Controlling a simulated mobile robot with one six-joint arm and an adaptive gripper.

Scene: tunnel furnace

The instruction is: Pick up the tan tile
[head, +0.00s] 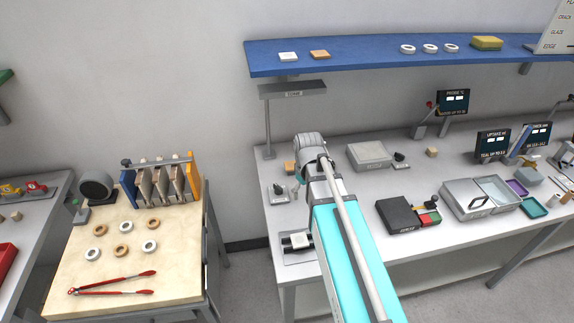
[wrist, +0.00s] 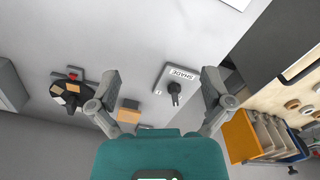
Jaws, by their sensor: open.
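A tan block-like tile (wrist: 129,106) shows in the wrist view beside the inner side of the left finger, with a darker brown side face. A tan piece (head: 290,168) shows in the head view on the bench, left of my wrist. Another tan-orange tile (head: 319,54) lies flat on the blue shelf next to a white tile (head: 288,56). I cannot tell which one the task names. My gripper (wrist: 160,75) is open and empty, its fingers spread wide above the bench. In the head view my arm hides part of the bench and most of the gripper.
The blue shelf (head: 380,62) overhangs the bench. A rack of upright plates (head: 165,182) stands on the left table.

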